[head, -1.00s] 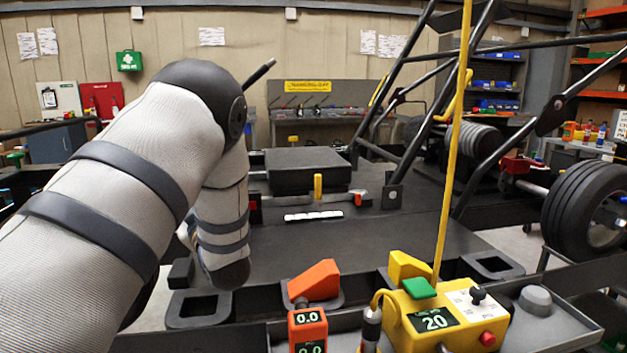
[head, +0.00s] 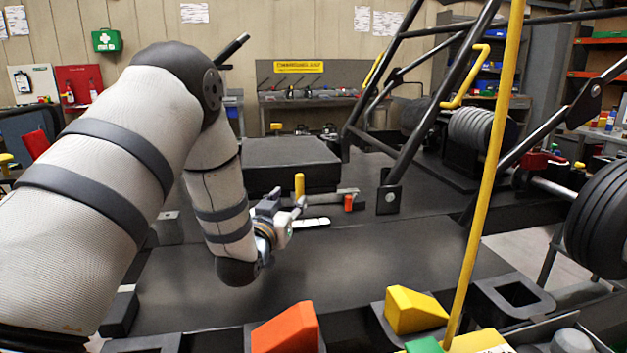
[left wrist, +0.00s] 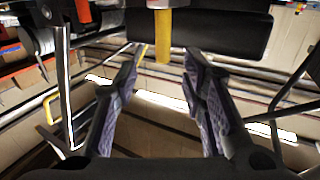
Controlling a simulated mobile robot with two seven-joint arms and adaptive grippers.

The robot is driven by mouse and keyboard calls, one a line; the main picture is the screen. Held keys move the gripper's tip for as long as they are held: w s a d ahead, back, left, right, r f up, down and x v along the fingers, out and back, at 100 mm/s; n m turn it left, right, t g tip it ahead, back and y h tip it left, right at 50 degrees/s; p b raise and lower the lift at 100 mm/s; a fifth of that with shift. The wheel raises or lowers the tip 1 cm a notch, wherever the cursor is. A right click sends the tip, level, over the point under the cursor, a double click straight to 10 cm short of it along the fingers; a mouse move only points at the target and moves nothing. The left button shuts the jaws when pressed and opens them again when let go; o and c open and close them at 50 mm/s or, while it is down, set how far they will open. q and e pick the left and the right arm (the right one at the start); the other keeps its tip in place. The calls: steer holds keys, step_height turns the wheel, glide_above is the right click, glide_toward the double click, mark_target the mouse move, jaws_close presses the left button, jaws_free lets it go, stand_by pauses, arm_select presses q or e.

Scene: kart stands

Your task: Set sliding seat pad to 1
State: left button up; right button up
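The sliding seat pad (head: 290,160) is a thick black block on the dark platform, at the middle of the head view. A yellow upright handle (head: 299,185) stands at its near side. A white marked strip (head: 312,223) lies in front of it; its marks are too small to read. My left gripper (head: 301,207) is just in front of the handle, low over the platform. In the left wrist view its two fingers (left wrist: 160,78) are spread apart with nothing between the tips. The yellow handle (left wrist: 163,38) and black pad (left wrist: 215,33) show beyond them. My right gripper is out of view.
A red-orange tab (head: 348,203) sits right of the handle. Black frame tubes (head: 420,95) and a yellow pole (head: 487,190) rise on the right. Orange (head: 286,330) and yellow (head: 413,310) wedges stand at the near edge. The platform between is clear.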

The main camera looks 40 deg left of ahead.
mark_target(298, 187)
arm_select(q)
steer(key=b+x, duration=0.2)
steer(key=x, duration=0.8)
steer(key=shift+s+a+f, duration=0.1)
steer(key=shift+a+f, duration=0.05)
steer(key=shift+a, duration=0.05)
steer(key=shift+w+a+r, duration=0.2)
steer(key=shift+w, duration=0.1)
steer(key=shift+r, duration=0.1)
jaws_close()
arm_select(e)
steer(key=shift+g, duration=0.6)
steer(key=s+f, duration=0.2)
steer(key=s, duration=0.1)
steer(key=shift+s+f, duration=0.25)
